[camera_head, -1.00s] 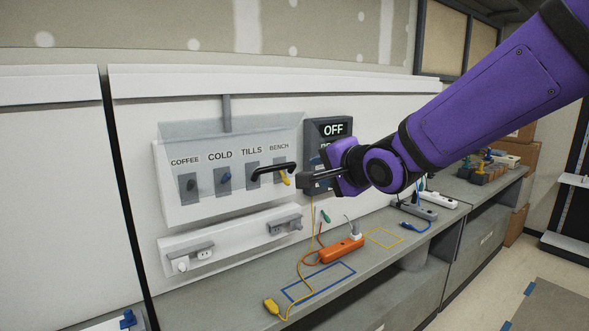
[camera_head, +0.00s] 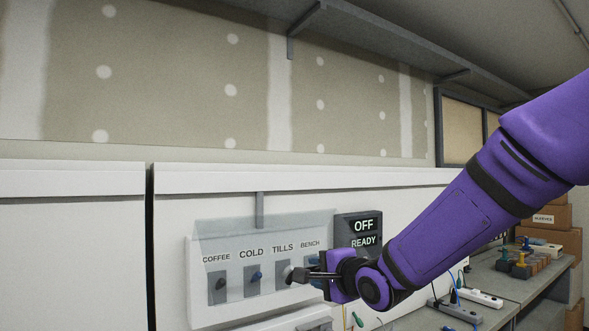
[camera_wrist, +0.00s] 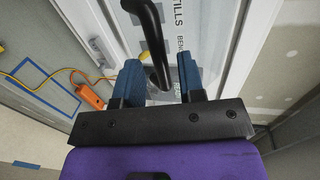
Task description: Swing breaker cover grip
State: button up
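The breaker panel (camera_head: 205,306) is a white box on the wall with switches labelled COFFEE, COLD, TILLS and BENCH. A see-through grey cover (camera_head: 265,227) shows across its top; its exact angle is hard to tell. The black cover grip (camera_wrist: 150,38) runs down between my gripper's blue fingers in the wrist view, with small gaps beside it. My gripper (camera_head: 302,274) is in front of the TILLS and BENCH switches; it also shows in the wrist view (camera_wrist: 161,80), open around the grip. In the head view the gripper hides most of the grip.
A dark display (camera_head: 359,229) reading OFF and READY is mounted right of the panel. In the wrist view an orange power strip (camera_wrist: 89,97) lies on the bench below. Power strips (camera_head: 480,298) and boxes (camera_head: 552,217) stand at the right.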

jog(key=shift+x, duration=1.2)
jog(key=shift+s+d, duration=0.1)
grip_shut()
jog(key=r, duration=0.5)
jog(key=shift+s+r, duration=0.2)
jog(key=shift+r, duration=0.2)
jog(key=r, duration=0.5)
jog(key=shift+w+r, duration=0.35)
jog(key=shift+w, duration=0.05)
